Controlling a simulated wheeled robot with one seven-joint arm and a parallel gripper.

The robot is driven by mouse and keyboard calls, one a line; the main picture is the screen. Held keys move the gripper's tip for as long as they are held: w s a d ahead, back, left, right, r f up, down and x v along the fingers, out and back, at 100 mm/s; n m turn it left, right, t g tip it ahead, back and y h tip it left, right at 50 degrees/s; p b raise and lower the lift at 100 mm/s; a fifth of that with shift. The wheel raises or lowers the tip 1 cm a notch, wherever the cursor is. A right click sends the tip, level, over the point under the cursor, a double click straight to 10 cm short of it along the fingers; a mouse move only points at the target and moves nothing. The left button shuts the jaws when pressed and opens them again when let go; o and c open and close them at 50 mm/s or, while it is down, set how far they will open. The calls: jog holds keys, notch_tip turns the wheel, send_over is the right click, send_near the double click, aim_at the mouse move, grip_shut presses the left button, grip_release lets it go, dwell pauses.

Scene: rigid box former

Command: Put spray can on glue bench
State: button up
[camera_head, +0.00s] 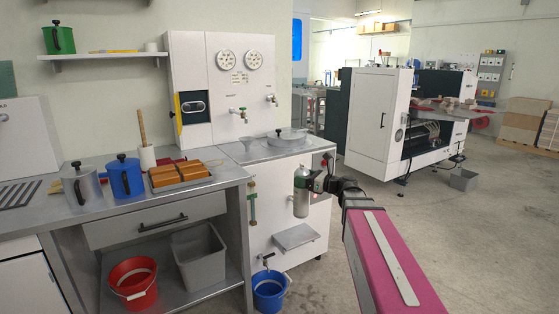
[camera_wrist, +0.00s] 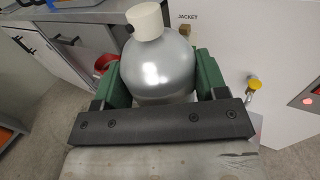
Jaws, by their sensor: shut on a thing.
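The spray can (camera_head: 301,203) is silver and upright, held in the air in front of the white cabinet with gauges. In the wrist view the silver can (camera_wrist: 160,72) shows a rounded shoulder and a cream cap. My gripper (camera_head: 309,180) is shut on the can's upper part, and its green fingers (camera_wrist: 160,85) press both sides. A grey-topped bench (camera_head: 105,218) stands to the left, with a grey pot, a blue pot and a tray of orange-brown blocks on it. I cannot tell by label whether this is the glue bench.
The white gauge cabinet (camera_head: 262,210) has a metal top with a lidded pan (camera_head: 290,139), taps and a small shelf (camera_head: 296,237). A blue bucket (camera_head: 269,291) stands on the floor. A red bucket (camera_head: 134,284) and grey bin (camera_head: 200,257) sit under the bench.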

jog(key=s+d+f+m+t+h, duration=0.1)
jog(key=s+d+f, duration=0.8)
jog(key=shift+s+d+f+t, duration=0.2)
jog(key=shift+s+t, duration=0.1)
jog(key=shift+a, duration=0.1)
